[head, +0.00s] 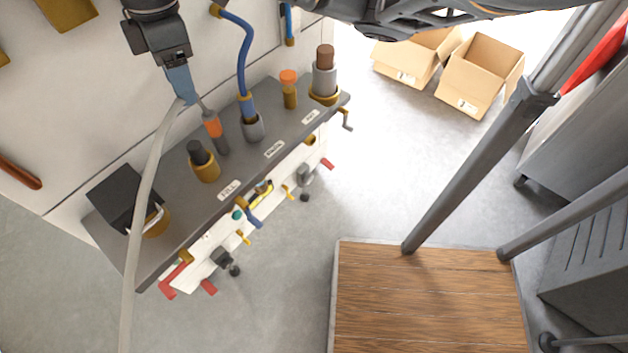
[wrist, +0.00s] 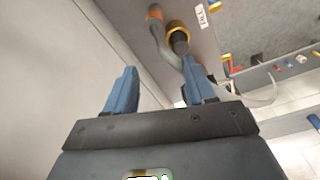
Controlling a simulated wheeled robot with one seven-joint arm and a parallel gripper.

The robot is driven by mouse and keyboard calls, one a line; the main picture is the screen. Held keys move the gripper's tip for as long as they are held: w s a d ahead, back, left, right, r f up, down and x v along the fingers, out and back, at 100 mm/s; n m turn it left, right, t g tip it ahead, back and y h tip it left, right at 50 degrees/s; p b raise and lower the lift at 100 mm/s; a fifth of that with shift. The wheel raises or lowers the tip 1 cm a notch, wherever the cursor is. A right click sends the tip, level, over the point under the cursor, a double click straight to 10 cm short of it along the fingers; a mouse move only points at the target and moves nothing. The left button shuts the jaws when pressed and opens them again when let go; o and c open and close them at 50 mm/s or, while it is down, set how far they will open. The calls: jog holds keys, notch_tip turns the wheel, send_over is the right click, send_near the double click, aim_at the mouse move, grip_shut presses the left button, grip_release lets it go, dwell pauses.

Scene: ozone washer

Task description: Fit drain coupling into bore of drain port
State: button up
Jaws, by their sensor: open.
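A coupling with an orange collar and grey end (head: 213,127) is on the end of a pale grey hose (head: 141,215). It stands at a slant over the grey shelf; I cannot tell whether its tip touches the shelf or enters a bore. The collar (wrist: 155,13) is at the top of the wrist view. My gripper (head: 181,88) is open, with blue fingers, just up-left of the coupling by the hose. In the wrist view my gripper (wrist: 152,85) has nothing between its fingertips; the hose passes behind the right finger. Which fitting is the drain port is unclear; the labels are too small.
The shelf (head: 175,225) carries a yellow-ringed fitting with a black top (head: 203,162), a blue hose in a grey socket (head: 252,127), an orange-capped fitting (head: 289,90), a grey cylinder (head: 324,80) and a black box (head: 122,196). Valves line its front edge.

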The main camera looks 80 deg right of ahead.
jog(key=w+a+r+m+t+y, duration=0.2)
jog(key=w+a+t, duration=0.2)
jog(key=a, duration=0.5)
jog(key=w+a+r+m+t+y, duration=0.25)
jog(key=w+a+t, duration=0.2)
jog(key=a, duration=0.45)
jog(key=w+a+r+m+t+y, duration=0.25)
jog(key=w+a+t, duration=0.2)
jog(key=a, duration=0.55)
jog(key=s+d+f+m+t+h, duration=0.1)
jog(key=s+f+m+h, duration=0.2)
jog(key=s+f, duration=0.45)
jog(key=s+d+f+m+t+h, duration=0.1)
jog(key=s+f+m+h, duration=0.3)
jog(key=s, duration=0.6)
jog(key=s+d+n, duration=0.3)
jog(key=s, duration=0.6)
jog(key=s+d+f+n+g, duration=0.1)
jog(key=s+d+n, duration=0.2)
jog(key=s, duration=0.7)
jog(key=shift+s+d+h, duration=0.3)
jog(key=shift+d, duration=0.05)
jog(key=shift+o, duration=0.3)
jog(key=shift+s+d+r, duration=0.2)
jog(key=shift+s+r, duration=0.05)
jog(key=shift+s, duration=0.05)
jog(key=shift+c, duration=0.4)
